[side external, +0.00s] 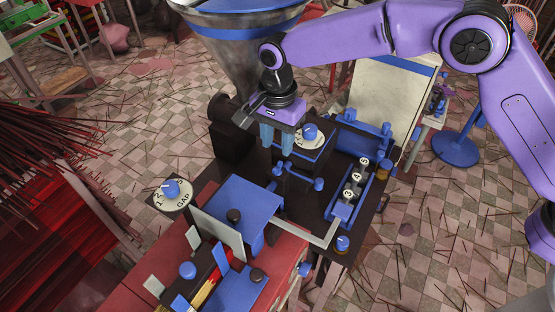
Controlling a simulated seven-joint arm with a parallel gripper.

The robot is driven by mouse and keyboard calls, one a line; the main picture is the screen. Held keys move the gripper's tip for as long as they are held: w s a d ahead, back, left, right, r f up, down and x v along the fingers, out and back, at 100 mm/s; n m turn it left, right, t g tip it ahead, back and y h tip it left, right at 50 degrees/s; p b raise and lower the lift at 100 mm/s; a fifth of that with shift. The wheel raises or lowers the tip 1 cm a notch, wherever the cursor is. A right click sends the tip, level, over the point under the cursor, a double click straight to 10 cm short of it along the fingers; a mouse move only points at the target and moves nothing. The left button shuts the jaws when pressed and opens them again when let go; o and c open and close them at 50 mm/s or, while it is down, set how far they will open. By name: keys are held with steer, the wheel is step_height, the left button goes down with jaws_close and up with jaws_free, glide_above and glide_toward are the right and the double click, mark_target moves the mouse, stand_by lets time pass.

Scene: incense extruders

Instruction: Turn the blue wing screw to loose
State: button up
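My gripper (275,146) hangs fingers-down over the dark machine top, in front of the metal hopper. Its two bluish fingers stand apart with nothing visible between them. Below and just right of the fingertips are small blue knob-like parts on dark fittings, one of them at the right (318,184) and another at the left (277,171). I cannot tell for sure which of these blue parts is the wing screw, nor its turned angle. The fingertips appear above these parts, and contact is not visible.
A numbered dial with a blue knob (310,131) stands close to the right of my gripper. A GAP dial (173,194), a blue box (237,207) and a numbered block (351,195) surround the spot. The hopper (232,50) rises behind. Incense sticks litter the tiled floor.

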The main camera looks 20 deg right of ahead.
mark_target(278, 165)
step_height(278, 165, down, 7)
steer(key=shift+r, duration=0.1)
steer(key=shift+c, duration=0.3)
jaws_close()
